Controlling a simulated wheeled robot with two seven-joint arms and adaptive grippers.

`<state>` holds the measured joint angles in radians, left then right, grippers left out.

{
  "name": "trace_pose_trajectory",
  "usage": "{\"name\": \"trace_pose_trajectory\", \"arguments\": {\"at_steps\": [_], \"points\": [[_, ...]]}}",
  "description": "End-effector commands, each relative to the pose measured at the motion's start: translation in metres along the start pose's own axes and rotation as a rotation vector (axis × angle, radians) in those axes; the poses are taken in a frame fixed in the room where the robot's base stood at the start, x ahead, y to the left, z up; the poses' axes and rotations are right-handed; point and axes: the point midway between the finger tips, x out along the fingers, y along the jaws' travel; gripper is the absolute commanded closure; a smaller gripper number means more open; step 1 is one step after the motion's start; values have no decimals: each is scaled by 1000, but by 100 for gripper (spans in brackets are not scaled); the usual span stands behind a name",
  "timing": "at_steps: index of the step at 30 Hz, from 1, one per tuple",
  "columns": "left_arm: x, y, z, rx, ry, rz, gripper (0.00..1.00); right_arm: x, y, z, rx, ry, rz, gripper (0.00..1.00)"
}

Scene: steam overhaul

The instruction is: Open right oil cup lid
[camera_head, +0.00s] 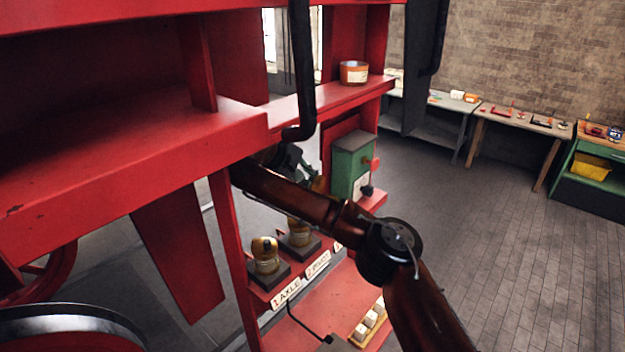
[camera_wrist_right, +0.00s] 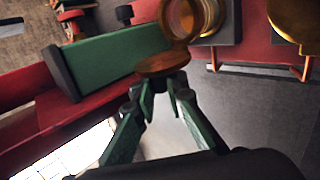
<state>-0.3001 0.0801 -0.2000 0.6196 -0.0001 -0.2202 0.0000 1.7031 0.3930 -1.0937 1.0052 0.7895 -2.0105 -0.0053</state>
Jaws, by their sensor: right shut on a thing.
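My right gripper (camera_head: 307,172) reaches in behind my right forearm, next to a brass oil cup (camera_head: 319,185) that the arm mostly hides. In the right wrist view, my right gripper (camera_wrist_right: 160,84) is shut on the edge of a round brass lid (camera_wrist_right: 163,65). The lid sits beside the round rim of the oil cup (camera_wrist_right: 207,14), tilted away from it, and the cup's mouth shows uncovered. Whether the lid touches the rim is hard to tell. Two more brass oil cups (camera_head: 265,253) (camera_head: 299,232) stand on dark bases to the left. My left gripper is not in view.
A green box (camera_head: 351,160) with a red knob stands right of the gripper; its green side (camera_wrist_right: 118,58) is close in the wrist view. A black pipe (camera_head: 303,70) comes down in front. Label plates (camera_head: 287,293) line the shelf edge.

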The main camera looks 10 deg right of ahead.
Motion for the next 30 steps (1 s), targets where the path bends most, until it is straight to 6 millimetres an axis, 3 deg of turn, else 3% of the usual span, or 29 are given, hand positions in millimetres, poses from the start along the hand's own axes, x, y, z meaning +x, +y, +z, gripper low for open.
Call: {"name": "trace_pose_trajectory", "arguments": {"at_steps": [11, 12, 19, 30], "points": [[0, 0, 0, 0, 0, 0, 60, 1, -1, -1, -4, -2, -1, 100], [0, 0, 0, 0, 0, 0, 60, 1, -1, -1, -4, -2, -1, 87], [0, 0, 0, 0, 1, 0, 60, 1, -1, 0, -4, -2, -1, 71], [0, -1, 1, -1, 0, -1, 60, 0, 0, 0, -3, -2, 0, 70]]}}
